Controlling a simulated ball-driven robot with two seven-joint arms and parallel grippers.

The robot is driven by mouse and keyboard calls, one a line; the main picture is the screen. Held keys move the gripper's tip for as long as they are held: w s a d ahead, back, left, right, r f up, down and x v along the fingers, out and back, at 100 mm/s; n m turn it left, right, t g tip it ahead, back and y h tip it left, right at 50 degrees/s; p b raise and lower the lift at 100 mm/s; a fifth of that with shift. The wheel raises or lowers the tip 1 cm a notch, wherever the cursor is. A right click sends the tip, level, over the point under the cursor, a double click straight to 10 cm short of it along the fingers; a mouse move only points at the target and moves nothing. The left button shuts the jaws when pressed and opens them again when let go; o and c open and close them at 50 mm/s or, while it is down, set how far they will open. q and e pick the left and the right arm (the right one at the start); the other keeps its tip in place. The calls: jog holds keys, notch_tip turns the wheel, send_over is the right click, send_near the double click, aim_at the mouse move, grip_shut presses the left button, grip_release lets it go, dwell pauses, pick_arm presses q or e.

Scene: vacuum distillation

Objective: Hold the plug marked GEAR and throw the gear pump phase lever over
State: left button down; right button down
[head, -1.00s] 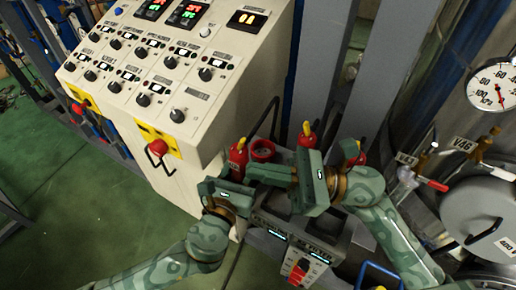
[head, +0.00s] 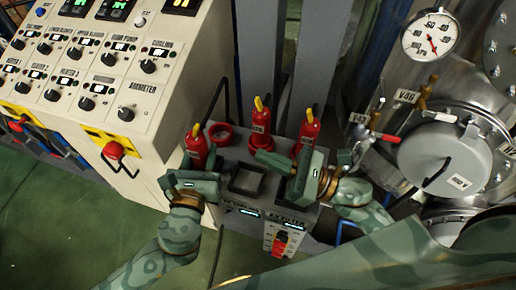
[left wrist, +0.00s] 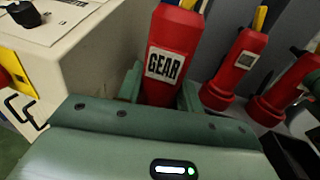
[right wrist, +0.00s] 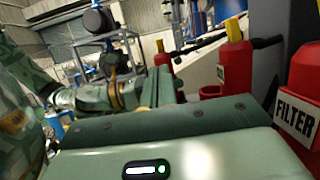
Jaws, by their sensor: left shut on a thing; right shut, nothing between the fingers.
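The red plug marked GEAR (left wrist: 165,64) stands upright between the fingers of my left gripper (left wrist: 160,95), which is shut on it; in the head view the plug (head: 196,146) is at the left end of the dark rack. My right gripper (head: 280,166) is shut and empty, above the right part of the rack, by the other red plugs. A red lever (head: 115,150) sits on a yellow plate on the cabinet's front. A smaller red handle (head: 280,243) is on a pale plate at the rack's front. I cannot read which of these is the gear pump phase lever.
A middle red plug (head: 261,130) and a right plug marked FILTER (right wrist: 298,112) stand upright behind my right gripper. An empty red ring (head: 220,133) lies beside the GEAR plug. The cabinet (head: 190,70) stands left; valves and a steel vessel (head: 445,160) are right.

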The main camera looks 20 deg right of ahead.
jog(key=x, duration=1.2)
jog(key=shift+w+a+r, duration=0.1)
jog(key=shift+r, duration=0.35)
jog(key=shift+w+a+r, duration=0.35)
jog(key=shift+a+r, duration=0.15)
jog(key=shift+r, duration=0.1)
jog(key=shift+w+a+r, duration=0.15)
jog(key=shift+w+a, duration=0.05)
jog(key=shift+a, duration=0.05)
dwell(0.5)
dwell(0.5)
jog(key=s+d+r, duration=0.2)
jog(key=s+d, duration=0.6)
jog(key=d, duration=0.3)
jog(key=shift+r, duration=0.2)
jog(key=shift+d, duration=0.1)
